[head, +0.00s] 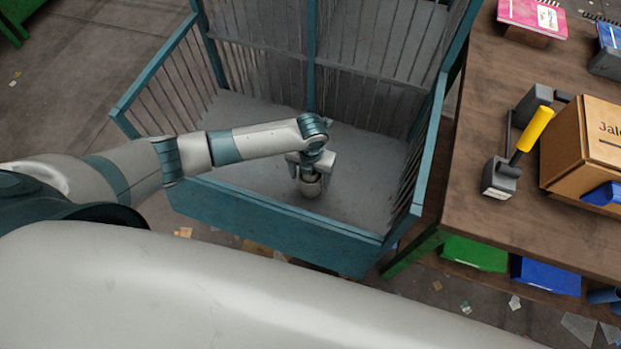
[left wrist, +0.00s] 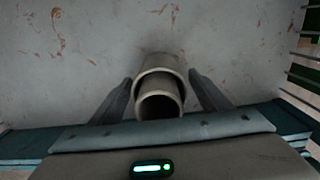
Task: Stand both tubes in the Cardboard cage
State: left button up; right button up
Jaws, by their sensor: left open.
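The cage (head: 270,222) has teal rails, barred sides and a grey floor. My left gripper (head: 311,172) is inside it, pointing down close to the floor. A pale grey tube (head: 311,188) shows at its fingertips, seemingly upright on the cage floor. In the left wrist view the tube (left wrist: 160,105) has a round open end and a wider rim behind it. The fingers (left wrist: 160,82) are spread, one on each side of it, with gaps. I cannot tell whether the wider rim is a second tube. No other tube is clear. My right gripper is out of view.
A brown table (head: 480,150) stands right of the cage, with a cardboard box (head: 565,150), a yellow-handled tool (head: 532,130) and a pink pad (head: 533,15). Green (head: 474,253) and blue (head: 547,276) bins sit below. The cage floor around the gripper is clear; its front wall is close.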

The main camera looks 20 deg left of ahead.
pick_arm(q)
notch_tip(320, 180, up, 10)
jog(key=shift+r, duration=0.15)
dwell(0.3)
dwell(1.4)
